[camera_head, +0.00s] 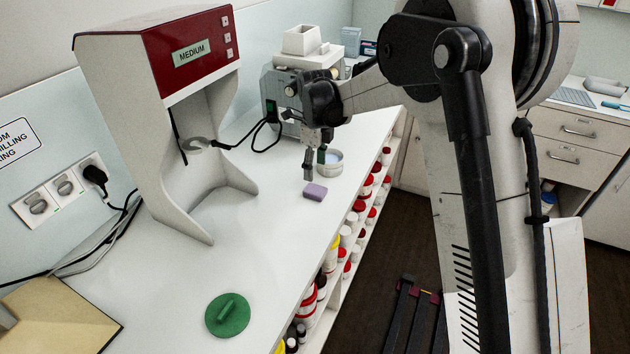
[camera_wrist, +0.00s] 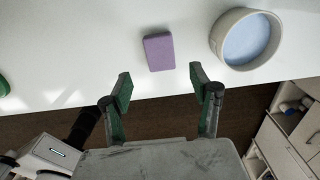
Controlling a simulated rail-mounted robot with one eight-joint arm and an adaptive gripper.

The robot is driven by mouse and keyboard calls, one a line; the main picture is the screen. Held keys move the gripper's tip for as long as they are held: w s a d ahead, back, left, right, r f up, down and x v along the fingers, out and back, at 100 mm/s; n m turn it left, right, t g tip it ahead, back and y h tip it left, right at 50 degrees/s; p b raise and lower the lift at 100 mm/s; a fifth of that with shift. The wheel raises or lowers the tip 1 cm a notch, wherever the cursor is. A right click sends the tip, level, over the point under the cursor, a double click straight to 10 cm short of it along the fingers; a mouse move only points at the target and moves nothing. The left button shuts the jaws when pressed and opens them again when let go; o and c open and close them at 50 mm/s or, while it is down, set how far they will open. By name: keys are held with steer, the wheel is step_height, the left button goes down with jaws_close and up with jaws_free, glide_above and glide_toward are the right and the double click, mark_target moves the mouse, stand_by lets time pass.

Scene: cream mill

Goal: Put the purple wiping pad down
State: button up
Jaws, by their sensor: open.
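The purple wiping pad (camera_head: 315,191) lies flat on the white counter near its front edge. In the wrist view the pad (camera_wrist: 158,52) lies beyond the fingertips, clear of both. My gripper (camera_head: 316,168) is above the counter just behind the pad in the head view. In the wrist view my gripper (camera_wrist: 158,82) has its green-tipped fingers spread apart with nothing between them.
A round pot (camera_head: 329,163) with pale blue contents (camera_wrist: 247,40) stands close to the pad. A white and red machine marked MEDIUM (camera_head: 196,52) stands on the counter, with a green lid (camera_head: 228,315) nearer. Shelves of bottles (camera_head: 350,236) run below the edge.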

steer(key=s+d+r+n+t, duration=0.4)
steer(key=s+d+r+n, duration=0.8)
steer(key=s+r, duration=0.55)
steer(key=s+d+f+n+t, duration=0.1)
steer(key=s+d+n, duration=0.3)
steer(key=s, duration=0.5)
steer(key=s+d+f+n+t, duration=0.2)
steer(key=s+d+n, duration=0.3)
steer(key=s, duration=0.4)
steer(key=shift+s+f+n, duration=0.3)
steer(key=shift+s+n, duration=0.05)
steer(key=shift+n, duration=0.55)
steer(key=shift+f, duration=0.1)
step_height(320, 180, down, 4)
steer(key=b, duration=0.4)
